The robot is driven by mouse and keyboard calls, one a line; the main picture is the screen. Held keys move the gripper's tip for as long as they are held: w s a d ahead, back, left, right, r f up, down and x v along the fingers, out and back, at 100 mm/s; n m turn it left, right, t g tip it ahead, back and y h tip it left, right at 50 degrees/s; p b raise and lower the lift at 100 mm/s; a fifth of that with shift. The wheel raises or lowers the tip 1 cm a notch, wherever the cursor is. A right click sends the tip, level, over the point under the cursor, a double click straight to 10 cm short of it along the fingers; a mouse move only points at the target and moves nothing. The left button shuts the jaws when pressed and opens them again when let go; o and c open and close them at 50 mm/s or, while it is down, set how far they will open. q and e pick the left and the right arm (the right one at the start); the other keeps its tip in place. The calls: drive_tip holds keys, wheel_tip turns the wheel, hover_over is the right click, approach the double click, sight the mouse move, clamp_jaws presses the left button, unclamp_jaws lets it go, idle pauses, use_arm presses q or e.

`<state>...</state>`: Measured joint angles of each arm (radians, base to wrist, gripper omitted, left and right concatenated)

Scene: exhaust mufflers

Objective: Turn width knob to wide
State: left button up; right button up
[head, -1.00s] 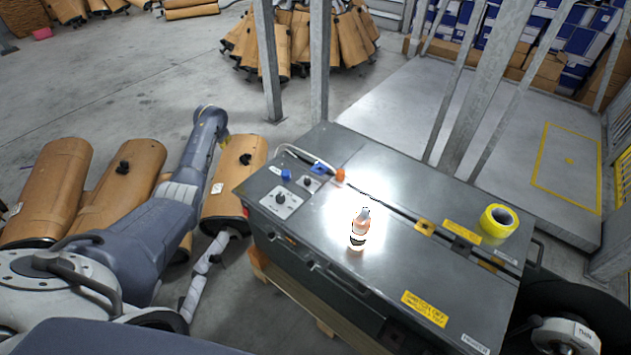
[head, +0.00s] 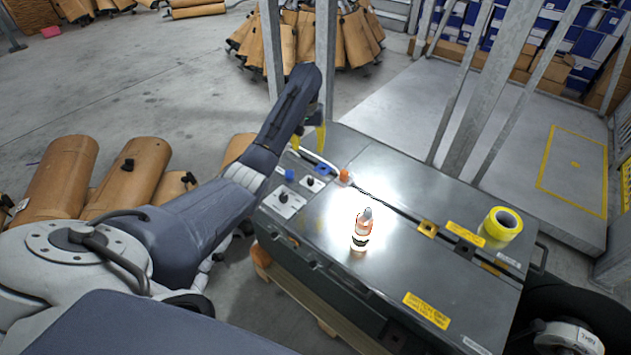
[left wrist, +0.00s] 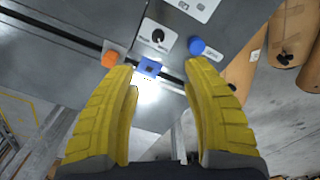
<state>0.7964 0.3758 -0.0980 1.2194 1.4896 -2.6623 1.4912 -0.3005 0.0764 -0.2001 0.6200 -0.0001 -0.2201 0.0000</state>
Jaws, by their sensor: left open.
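A dark grey machine (head: 400,265) carries a control area at its left end. A white plate with a black knob (head: 283,197) is near the front left corner. A smaller white plate with a small black knob (head: 311,182) is behind it. I cannot read which is the width knob. My left gripper (head: 314,138) is open and empty above the back left of the controls. In the left wrist view its yellow fingers (left wrist: 160,75) point toward a black knob (left wrist: 158,36) on a white plate, apart from it. My right gripper is not in view.
A blue button (left wrist: 197,46), an orange knob (left wrist: 110,59) and a blue square part (left wrist: 149,67) sit close to the fingertips. A bottle (head: 361,232) and yellow tape (head: 500,227) stand on the machine top. Metal posts (head: 325,60) rise behind.

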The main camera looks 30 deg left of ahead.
sight(311, 180)
use_arm(q)
drive_tip(key=f, duration=1.7)
drive_tip(key=shift+d+f, duration=0.1)
drive_tip(key=shift+d, duration=0.2)
drive_tip(key=shift+c, duration=0.3)
clamp_jaws()
